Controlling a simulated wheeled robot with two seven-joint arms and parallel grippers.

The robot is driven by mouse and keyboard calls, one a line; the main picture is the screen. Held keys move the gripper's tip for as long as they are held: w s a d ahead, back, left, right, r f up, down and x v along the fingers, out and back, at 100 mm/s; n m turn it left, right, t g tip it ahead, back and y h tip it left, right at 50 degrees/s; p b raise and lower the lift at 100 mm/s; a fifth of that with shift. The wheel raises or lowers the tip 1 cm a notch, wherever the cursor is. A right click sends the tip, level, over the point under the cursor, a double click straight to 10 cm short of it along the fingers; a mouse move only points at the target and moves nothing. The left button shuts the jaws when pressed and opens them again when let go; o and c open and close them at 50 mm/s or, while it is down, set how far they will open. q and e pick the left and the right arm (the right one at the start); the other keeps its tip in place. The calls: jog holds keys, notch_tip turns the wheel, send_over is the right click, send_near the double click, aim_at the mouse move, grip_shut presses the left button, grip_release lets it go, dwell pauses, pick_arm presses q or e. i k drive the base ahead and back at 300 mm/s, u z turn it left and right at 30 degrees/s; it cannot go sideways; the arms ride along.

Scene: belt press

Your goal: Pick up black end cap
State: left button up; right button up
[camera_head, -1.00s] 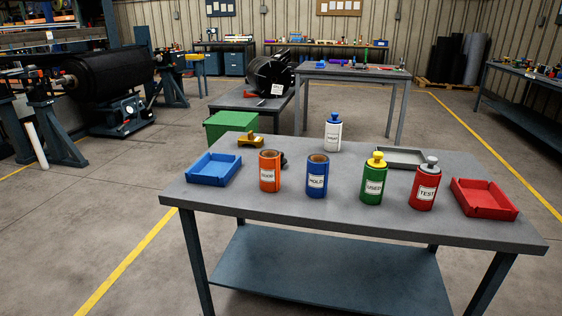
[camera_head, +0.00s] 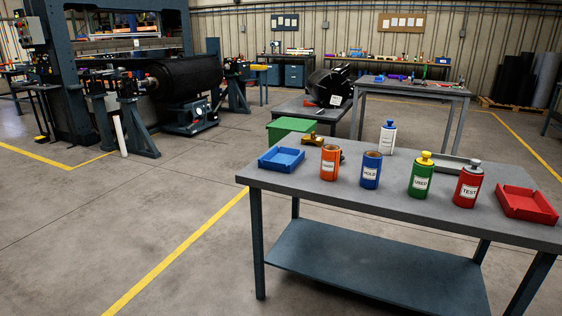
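I cannot clearly make out a black end cap. A small dark object (camera_head: 343,158) is partly hidden behind the orange canister (camera_head: 329,163) on the near grey table (camera_head: 400,196); I cannot tell what it is. A brass-coloured piece (camera_head: 317,140) lies behind the blue tray, next to that dark object. Neither of my grippers is in view.
The table also holds a blue tray (camera_head: 281,160), blue (camera_head: 371,170), green (camera_head: 421,176), red (camera_head: 467,185) and white (camera_head: 387,138) canisters, and a red tray (camera_head: 527,204). A green box (camera_head: 291,129) stands behind it. Open floor lies to the left.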

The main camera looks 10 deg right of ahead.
aim_at(331, 153)
jog(key=u, duration=0.55)
jog(key=i, duration=1.8)
jog(key=z, duration=0.75)
